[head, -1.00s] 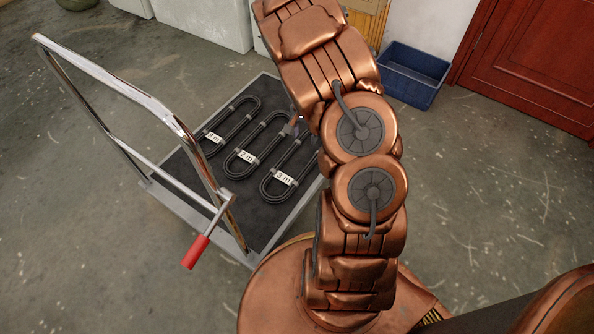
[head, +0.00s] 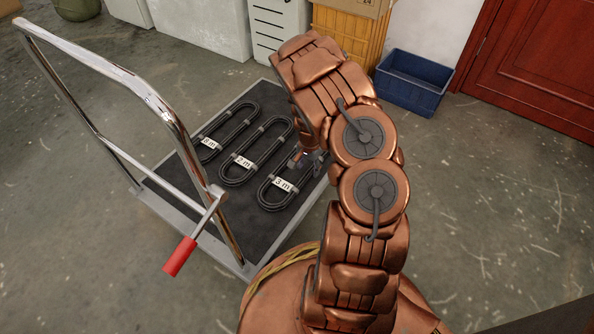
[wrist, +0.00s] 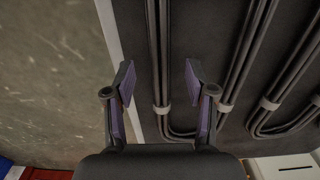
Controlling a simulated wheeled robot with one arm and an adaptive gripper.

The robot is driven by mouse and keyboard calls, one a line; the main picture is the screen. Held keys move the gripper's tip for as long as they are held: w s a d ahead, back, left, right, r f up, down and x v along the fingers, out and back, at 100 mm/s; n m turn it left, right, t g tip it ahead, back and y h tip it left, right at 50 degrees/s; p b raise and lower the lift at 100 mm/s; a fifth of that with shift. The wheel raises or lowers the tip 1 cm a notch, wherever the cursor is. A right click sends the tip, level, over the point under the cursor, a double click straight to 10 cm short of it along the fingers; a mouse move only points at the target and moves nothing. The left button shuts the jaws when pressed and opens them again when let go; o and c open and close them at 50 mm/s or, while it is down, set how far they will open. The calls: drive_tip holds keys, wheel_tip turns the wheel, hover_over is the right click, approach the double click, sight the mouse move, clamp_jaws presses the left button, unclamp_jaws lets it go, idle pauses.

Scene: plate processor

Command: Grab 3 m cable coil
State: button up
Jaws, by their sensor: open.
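The 3 m cable coil (head: 268,196) is a dark, elongated loop with a white "3 m" label. It lies flat on the cart's black deck, the rightmost of three coils, its far part hidden by my arm. My gripper (head: 304,159) is over its right side in the head view. In the wrist view, my gripper (wrist: 159,82) is open and empty, its two purple-padded fingers apart. The coil's outer strands (wrist: 155,40) run between the fingers in that picture. I cannot tell the height gap.
The 2 m coil (head: 233,174) lies just left, with another labelled coil (head: 207,156) beyond. The cart (head: 259,234) has a tall chrome handle (head: 150,98) at left and a red grip (head: 180,256). A blue bin (head: 407,94) stands at back right. Open floor lies right.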

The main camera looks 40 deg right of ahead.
drive_tip(key=shift+f+b, duration=0.35)
drive_tip(key=shift+f, duration=0.95)
clamp_jaws()
